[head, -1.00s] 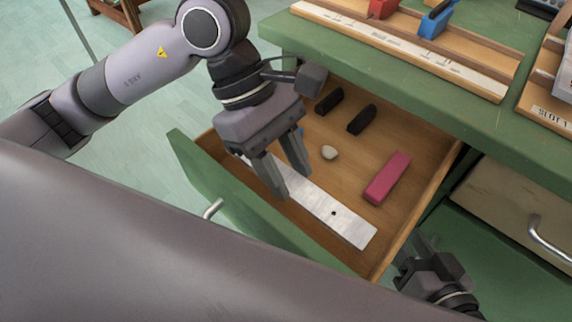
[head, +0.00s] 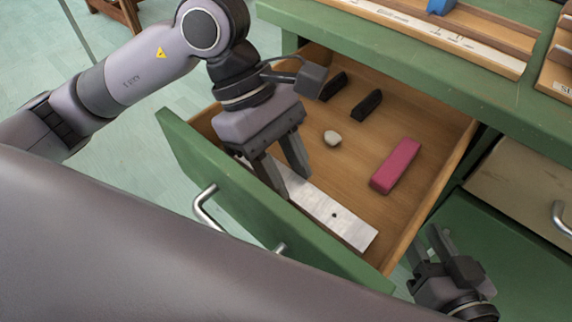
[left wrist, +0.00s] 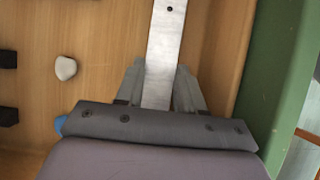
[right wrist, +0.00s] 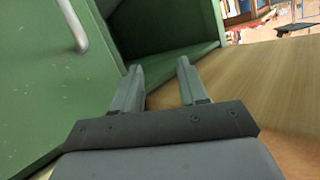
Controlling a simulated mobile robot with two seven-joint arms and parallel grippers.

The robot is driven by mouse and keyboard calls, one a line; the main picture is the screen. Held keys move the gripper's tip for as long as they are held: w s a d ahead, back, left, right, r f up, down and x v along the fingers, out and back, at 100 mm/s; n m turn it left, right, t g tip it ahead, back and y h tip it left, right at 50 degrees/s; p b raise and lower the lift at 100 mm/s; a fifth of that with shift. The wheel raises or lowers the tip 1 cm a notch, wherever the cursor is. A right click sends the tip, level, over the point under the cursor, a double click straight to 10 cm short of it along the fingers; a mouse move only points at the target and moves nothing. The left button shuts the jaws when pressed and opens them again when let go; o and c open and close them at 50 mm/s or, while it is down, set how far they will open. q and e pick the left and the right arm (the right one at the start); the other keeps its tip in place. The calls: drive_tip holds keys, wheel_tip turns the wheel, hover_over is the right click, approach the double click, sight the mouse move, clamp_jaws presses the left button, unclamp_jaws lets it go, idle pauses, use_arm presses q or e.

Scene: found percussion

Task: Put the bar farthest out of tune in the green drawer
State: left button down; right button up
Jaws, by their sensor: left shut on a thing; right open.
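A long silver metal bar (head: 325,208) with a small dark hole is inside the open green drawer (head: 215,170), along its front side. My left gripper (head: 288,188) is shut on the bar. In the left wrist view, the bar (left wrist: 163,50) runs out between the two fingers (left wrist: 160,85). I cannot tell whether the bar rests on the drawer floor or hangs just above it. My right gripper (head: 432,255) is open and empty, low by the drawer's right side. In the right wrist view its fingers (right wrist: 160,88) stand apart with nothing between them.
The drawer also holds a pink block (head: 396,165), a white pebble (head: 332,138) and two black blocks (head: 367,105). Above it is the green bench top (head: 440,70) with a wooden rack (head: 430,35). A pale drawer with a handle (head: 560,220) is at right.

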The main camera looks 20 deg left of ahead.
use_arm(q)
drive_tip(key=shift+f+b, duration=0.4)
drive_tip(key=c, duration=0.6)
unclamp_jaws()
